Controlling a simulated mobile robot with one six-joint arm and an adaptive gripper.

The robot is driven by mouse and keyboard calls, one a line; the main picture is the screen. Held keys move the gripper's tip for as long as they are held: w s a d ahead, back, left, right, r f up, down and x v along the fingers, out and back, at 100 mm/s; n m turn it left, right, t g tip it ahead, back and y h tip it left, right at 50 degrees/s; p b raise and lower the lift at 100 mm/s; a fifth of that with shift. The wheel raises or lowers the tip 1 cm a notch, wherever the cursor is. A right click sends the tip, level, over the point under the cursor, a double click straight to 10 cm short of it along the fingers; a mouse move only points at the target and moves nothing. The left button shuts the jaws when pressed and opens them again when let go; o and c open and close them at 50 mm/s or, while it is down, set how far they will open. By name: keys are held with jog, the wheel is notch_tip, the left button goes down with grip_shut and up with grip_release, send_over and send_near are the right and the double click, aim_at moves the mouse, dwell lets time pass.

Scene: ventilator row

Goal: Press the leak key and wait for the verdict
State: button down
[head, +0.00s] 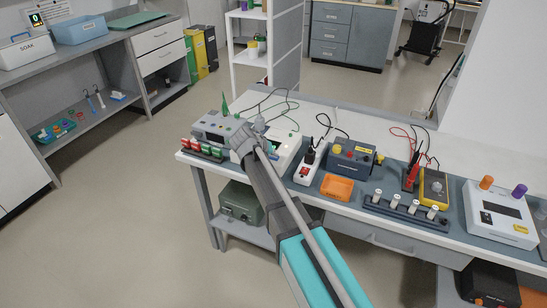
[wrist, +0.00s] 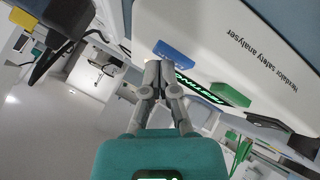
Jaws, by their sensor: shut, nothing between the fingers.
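Contact cannot be told. In the head view my gripper (head: 250,135) covers part of the analyser.
Loose cables lie behind.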

aim_at(274, 158)
jog(key=shift+r, duration=0.1)
jog(key=shift+r+p, duration=0.65)
jog(key=shift+p, duration=0.15)
notch_tip(274, 158, up, 5)
jog(key=p, duration=0.5)
dwell(0.4)
dwell(0.7)
jog(key=s+d+m+g+y+p, duration=0.1)
jog(key=s+d+g+y+p, duration=0.4)
jog(key=s+d, duration=1.8)
jog(key=shift+s+g+y, duration=0.3)
jog(key=shift+s+g, duration=0.8)
jog(key=shift+s, duration=0.1)
